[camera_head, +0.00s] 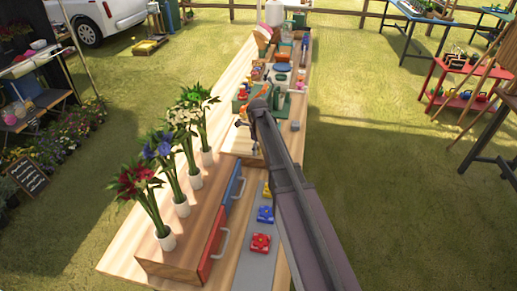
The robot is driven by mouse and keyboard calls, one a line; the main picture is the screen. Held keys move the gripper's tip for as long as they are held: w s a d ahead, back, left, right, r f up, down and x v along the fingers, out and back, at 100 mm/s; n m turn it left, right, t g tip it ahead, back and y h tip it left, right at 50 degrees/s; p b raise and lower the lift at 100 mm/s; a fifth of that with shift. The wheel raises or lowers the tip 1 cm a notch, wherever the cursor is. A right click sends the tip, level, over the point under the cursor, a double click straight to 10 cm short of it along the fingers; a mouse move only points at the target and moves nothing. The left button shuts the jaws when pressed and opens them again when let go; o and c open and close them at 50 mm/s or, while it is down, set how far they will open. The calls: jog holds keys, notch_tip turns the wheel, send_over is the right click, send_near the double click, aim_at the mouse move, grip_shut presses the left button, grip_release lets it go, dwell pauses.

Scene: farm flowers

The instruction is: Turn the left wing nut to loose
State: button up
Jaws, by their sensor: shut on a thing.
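My arm reaches up from the bottom right over the long wooden table. My gripper (254,146) shows only as a small dark shape beside and below the arm, over a pale wooden block. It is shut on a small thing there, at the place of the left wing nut. The wing nut's shape and turn are too small and too covered by my arm to make out. A small dark fitting (240,123) stands at the block's left side. Another wing nut cannot be made out.
Several flower bunches in white vases (167,239) stand along the left. A wooden drawer box (180,262) with red and blue fronts is near. A grey strip (258,267) holds a red part (260,243) and a blue part (265,214). Tools crowd the far end.

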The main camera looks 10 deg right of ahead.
jog(key=n, duration=0.4)
jog(key=shift+s+n, duration=0.1)
jog(key=shift+n, duration=0.3)
jog(key=n, duration=2.4)
jog(key=shift+n, duration=0.3)
jog(key=n, duration=0.9)
jog(key=shift+n, duration=0.3)
